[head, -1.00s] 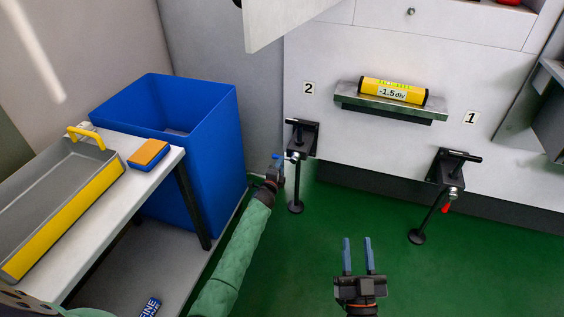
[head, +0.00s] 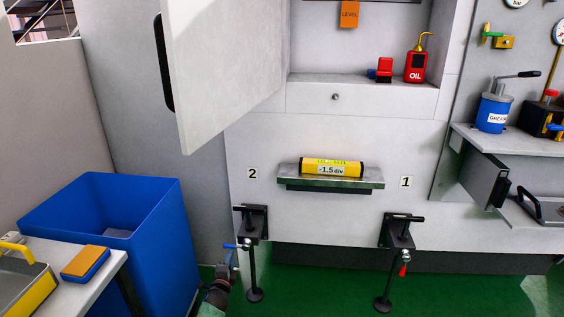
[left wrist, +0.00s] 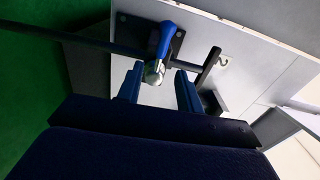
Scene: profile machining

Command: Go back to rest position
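My left gripper (head: 231,264) is low in the head view, beside the left clamp-like stand (head: 250,223) under label 2. In the left wrist view its two blue fingers (left wrist: 159,78) are spread apart. A silver knob (left wrist: 153,73) with a blue handle (left wrist: 165,40) appears between and just past the fingertips, nearer the left finger. I cannot tell whether they touch. My right gripper is outside both current views. The yellow level (head: 332,168) marked "-1.5 div" lies on the wall ledge (head: 290,176). The right stand (head: 397,231) has a red handle (head: 403,270).
A blue bin (head: 150,250) stands at left behind a table (head: 100,283) with an orange-and-blue block (head: 86,263) and a yellow-handled tray (head: 40,296). An open white door (head: 215,75) hangs above. Shelves at right hold a grease pot (head: 494,112). Green floor (head: 330,290) shows in front.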

